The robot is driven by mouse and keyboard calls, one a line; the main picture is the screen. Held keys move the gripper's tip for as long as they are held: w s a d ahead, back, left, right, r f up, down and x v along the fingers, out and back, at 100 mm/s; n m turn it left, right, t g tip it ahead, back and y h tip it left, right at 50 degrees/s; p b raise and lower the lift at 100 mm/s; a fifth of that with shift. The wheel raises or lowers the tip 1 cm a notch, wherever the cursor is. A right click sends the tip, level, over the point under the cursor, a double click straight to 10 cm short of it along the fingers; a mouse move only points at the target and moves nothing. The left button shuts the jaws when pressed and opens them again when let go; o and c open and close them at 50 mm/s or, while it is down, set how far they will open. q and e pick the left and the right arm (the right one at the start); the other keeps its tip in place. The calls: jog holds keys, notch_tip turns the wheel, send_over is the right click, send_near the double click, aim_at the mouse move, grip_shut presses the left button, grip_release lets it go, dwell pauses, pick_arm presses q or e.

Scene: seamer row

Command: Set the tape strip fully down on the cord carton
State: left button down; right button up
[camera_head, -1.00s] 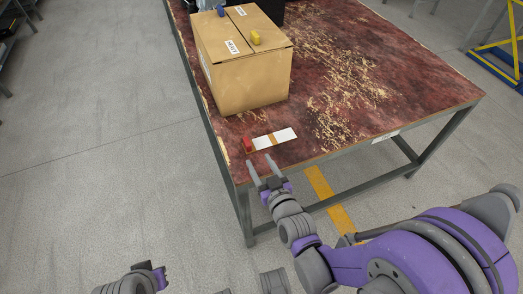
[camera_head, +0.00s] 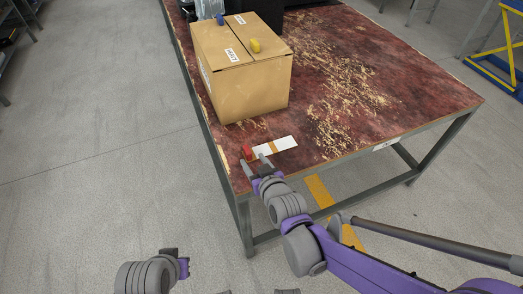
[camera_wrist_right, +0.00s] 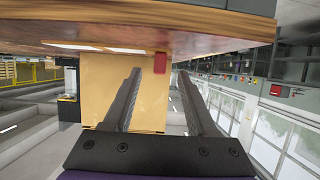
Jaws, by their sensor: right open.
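The tape strip (camera_head: 285,144), white with a tan band and a red block (camera_head: 246,152) at its left end, lies flat on the table near its front left corner. The brown cord carton (camera_head: 243,88) stands behind it, its top flaps closed. My right gripper (camera_head: 256,164) is open and empty at the near table edge, just in front of the red block. In the right wrist view, which looks upside down, the red block (camera_wrist_right: 160,63) shows beyond and between the open fingers (camera_wrist_right: 158,80). My left gripper (camera_head: 178,262) is low at the bottom left, its jaws unclear.
The table (camera_head: 405,88) has a worn red top. A yellow piece (camera_head: 255,45) and a blue piece (camera_head: 220,19) sit on the carton, beside white labels. A dark object (camera_head: 268,14) stands behind the carton. The table right of the strip is clear; open floor lies left.

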aim_at(250, 156)
jog(key=b+x, duration=0.1)
jog(key=x, duration=0.4)
jog(key=shift+r, duration=0.1)
grip_shut()
